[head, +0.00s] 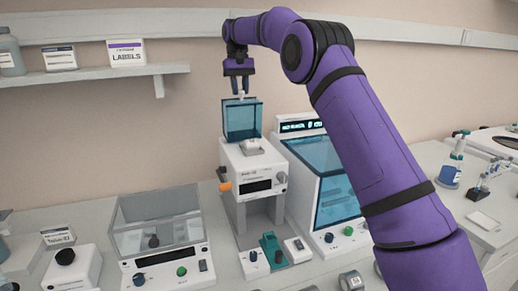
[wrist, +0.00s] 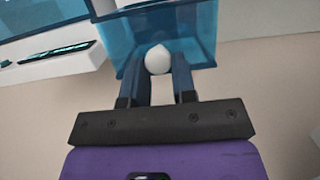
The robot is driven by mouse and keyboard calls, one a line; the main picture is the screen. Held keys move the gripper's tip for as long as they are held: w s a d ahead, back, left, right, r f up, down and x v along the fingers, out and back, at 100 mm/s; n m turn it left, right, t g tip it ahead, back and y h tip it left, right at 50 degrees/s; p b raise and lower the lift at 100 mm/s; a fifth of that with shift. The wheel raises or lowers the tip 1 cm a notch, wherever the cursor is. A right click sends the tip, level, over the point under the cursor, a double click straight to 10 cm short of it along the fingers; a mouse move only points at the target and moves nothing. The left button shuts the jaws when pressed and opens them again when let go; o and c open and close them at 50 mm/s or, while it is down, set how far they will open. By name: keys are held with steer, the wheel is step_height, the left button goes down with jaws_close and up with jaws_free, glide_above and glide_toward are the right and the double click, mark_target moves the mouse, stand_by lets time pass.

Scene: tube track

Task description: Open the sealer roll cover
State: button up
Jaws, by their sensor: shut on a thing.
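The sealer (head: 258,185) is a white machine with a dark display and an orange handle on its left. Its translucent blue roll cover (head: 242,119) stands up at the top of the machine, behind a pale block (head: 252,146). My gripper (head: 240,90) points down from above and is shut on the small white knob (wrist: 158,60) at the cover's edge. In the wrist view the knob sits between the two fingers, with the blue cover (wrist: 195,35) just beyond it. I cannot tell the cover's exact angle.
A white cabinet with a blue window (head: 318,175) stands close to the right of the sealer. A clear-lidded device (head: 160,235) stands at the left. A wall shelf (head: 90,75) with a LABELS box (head: 126,54) is at upper left.

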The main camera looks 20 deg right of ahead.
steer(key=o, duration=0.7)
steer(key=shift+o, duration=0.2)
steer(key=shift+r, duration=0.15)
steer(key=shift+r, duration=2.9)
steer(key=shift+s+r, duration=0.1)
